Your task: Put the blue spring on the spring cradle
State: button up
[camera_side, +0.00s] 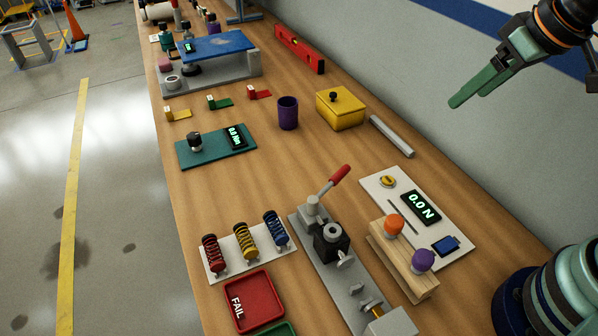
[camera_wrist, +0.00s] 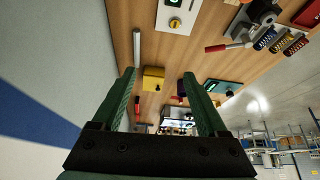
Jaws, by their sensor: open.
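The blue spring (camera_side: 275,229) sits at the right end of a white rack (camera_side: 249,259) with a yellow spring (camera_side: 245,241) and a red spring (camera_side: 211,254). It also shows small at the upper right of the wrist view (camera_wrist: 264,39). A grey fixture (camera_side: 337,262) with a red-handled lever stands right of the rack. I cannot tell for sure which part is the spring cradle. My gripper (camera_side: 468,99) is open and empty, high at the upper right, far from the springs. Its two green fingers also show in the wrist view (camera_wrist: 158,73).
A red FAIL tray (camera_side: 254,301) lies in front of the rack. A wooden block (camera_side: 404,262) with orange and purple knobs and a white meter panel (camera_side: 444,221) lie right of the fixture. A yellow box (camera_side: 340,109) and purple cup (camera_side: 288,113) stand farther back. A wall bounds the right.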

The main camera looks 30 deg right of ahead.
jog(key=shift+o, duration=0.9)
jog(key=shift+s+d+f+m, duration=0.2)
jog(key=shift+s+d+m, duration=0.2)
jog(key=shift+d, duration=0.1)
jog(key=shift+w+a, duration=0.1)
jog(key=n+g+y, duration=0.1)
jog(key=n+g, duration=0.3)
jog(key=n, duration=1.6)
send_over(280, 230)
jog(key=f, duration=1.1)
jog(key=d+f, duration=0.1)
jog(key=f, duration=0.4)
jog(key=shift+f, duration=0.35)
jog(key=shift+a+f, duration=0.2)
jog(key=shift+f, duration=1.3)
jog(key=shift+a+f, duration=0.2)
jog(key=shift+f, duration=1.25)
